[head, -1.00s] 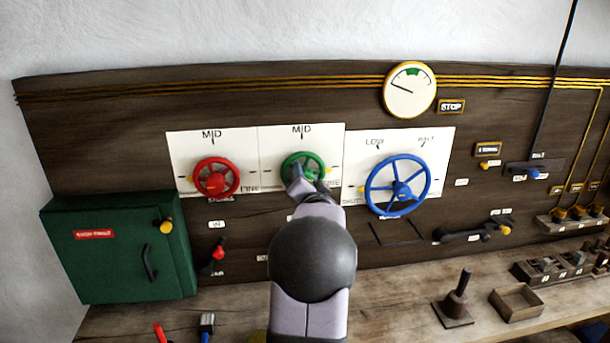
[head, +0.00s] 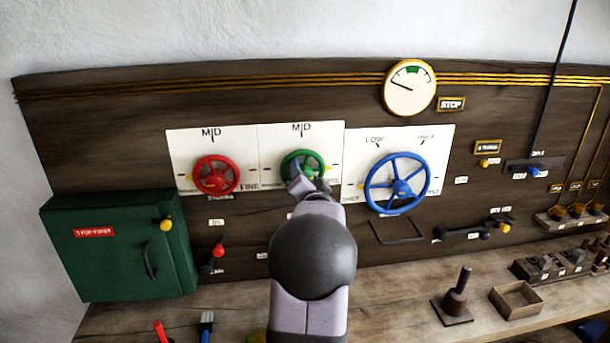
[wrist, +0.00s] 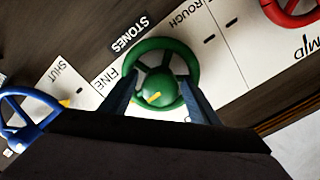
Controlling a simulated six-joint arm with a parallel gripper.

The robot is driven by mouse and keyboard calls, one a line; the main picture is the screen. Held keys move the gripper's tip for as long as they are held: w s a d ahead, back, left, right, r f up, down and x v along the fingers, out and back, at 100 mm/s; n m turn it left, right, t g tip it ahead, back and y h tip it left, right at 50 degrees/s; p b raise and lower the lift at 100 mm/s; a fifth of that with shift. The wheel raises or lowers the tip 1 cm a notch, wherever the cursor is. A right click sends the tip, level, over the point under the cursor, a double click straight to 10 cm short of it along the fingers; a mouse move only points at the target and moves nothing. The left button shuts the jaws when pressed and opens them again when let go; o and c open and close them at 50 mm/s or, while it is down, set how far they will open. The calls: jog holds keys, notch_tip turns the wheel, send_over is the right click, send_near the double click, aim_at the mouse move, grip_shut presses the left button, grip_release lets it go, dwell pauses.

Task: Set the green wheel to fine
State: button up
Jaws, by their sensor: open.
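The green wheel (head: 303,153) is mounted on a white plate on the dark board, between the red and blue wheels. MID is marked above it; the word FINE shows beside it in the wrist view. My gripper (wrist: 157,88) is open at the wheel, with one finger on each side of the hub. The wheel (wrist: 166,43) also shows in the wrist view, with a yellow stripe on its hub. I cannot tell whether the fingers touch the wheel. My arm hides the wheel's lower part in the head view.
The red wheel (head: 217,160) is close on the left, the larger blue wheel (head: 397,158) close on the right. A green cabinet (head: 115,265) stands at the lower left. A bench (head: 400,290) with small items runs below; a gauge (head: 409,93) hangs above.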

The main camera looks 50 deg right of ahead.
jog(key=b+v, duration=0.3)
jog(key=v, duration=0.4)
jog(key=shift+s+a, duration=0.1)
dwell(0.6)
jog(key=s+f+n+g+y, duration=0.2)
jog(key=s+f+n+g, duration=0.35)
jog(key=f, duration=0.75)
jog(key=s+a+f+g+y, duration=0.5)
jog(key=s+a+f, duration=0.4)
jog(key=f, duration=0.3)
jog(key=a+f+n+g+y, duration=0.1)
jog(key=a+f+n+y, duration=0.15)
jog(key=a, duration=0.85)
jog(key=a+f+n+g+y, duration=0.2)
jog(key=a+y, duration=0.1)
jog(key=a, duration=0.7)
jog(key=w+a+n, duration=0.2)
jog(key=a+n, duration=0.2)
jog(key=a, duration=0.4)
jog(key=w+a+n, duration=0.2)
jog(key=a+n, duration=0.2)
jog(key=a, duration=0.5)
jog(key=shift+r+t, duration=0.45)
jog(key=shift+r, duration=0.05)
